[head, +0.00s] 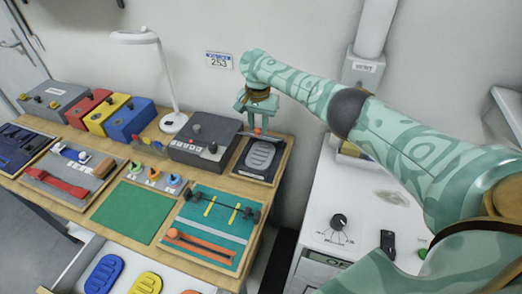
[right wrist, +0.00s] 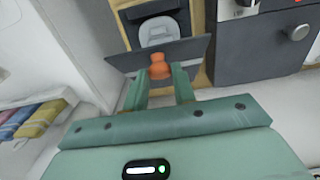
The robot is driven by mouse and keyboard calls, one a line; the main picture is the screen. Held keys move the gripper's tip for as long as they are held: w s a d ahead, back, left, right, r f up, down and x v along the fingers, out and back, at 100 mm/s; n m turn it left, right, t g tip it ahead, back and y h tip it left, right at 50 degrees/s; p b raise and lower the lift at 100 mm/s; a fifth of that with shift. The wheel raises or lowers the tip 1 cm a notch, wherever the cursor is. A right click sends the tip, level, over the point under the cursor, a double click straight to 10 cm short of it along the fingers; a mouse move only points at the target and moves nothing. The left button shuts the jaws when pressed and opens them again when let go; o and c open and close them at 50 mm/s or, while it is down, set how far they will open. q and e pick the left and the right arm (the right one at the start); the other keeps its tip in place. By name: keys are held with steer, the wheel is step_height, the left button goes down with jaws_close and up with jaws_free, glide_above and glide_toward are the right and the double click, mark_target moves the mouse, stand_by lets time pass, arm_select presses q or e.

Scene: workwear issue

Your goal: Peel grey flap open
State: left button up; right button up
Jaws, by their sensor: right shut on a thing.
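The grey flap (head: 270,136) is a thin dark panel at the far edge of a small board (head: 249,173) at the table's right back. In the head view it shows nearly edge-on, standing up from the board. In the right wrist view the flap (right wrist: 187,50) spans across in front of a light grey sole-shaped pad (right wrist: 157,30). An orange knob (right wrist: 159,70) sits on the flap. My right gripper (head: 258,124) is shut on the knob; its fingers (right wrist: 160,83) are on either side of it. The pad (head: 260,156) lies uncovered. My left gripper is out of view.
A dark grey box with knobs (head: 203,140) stands just left of the board. A white lamp (head: 172,122) and coloured boxes (head: 130,120) stand further left. A teal board (head: 210,228) lies in front. A white cabinet with a dial (head: 339,222) stands to the right.

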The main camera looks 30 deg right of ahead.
steer(key=shift+w+d+r, duration=0.1)
steer(key=shift+d+r, duration=0.05)
steer(key=shift+d, duration=0.05)
steer(key=shift+w+d+r, duration=0.3)
steer(key=shift+w+d+r+b, duration=0.3)
steer(key=shift+w+d+b, duration=0.1)
steer(key=shift+b, duration=0.15)
steer(key=shift+w+d+r, duration=0.1)
steer(key=shift+d+r, duration=0.1)
steer(key=shift+r, duration=0.05)
steer(key=o, duration=0.8)
steer(key=shift+o, duration=0.2)
steer(key=shift+r, duration=0.1)
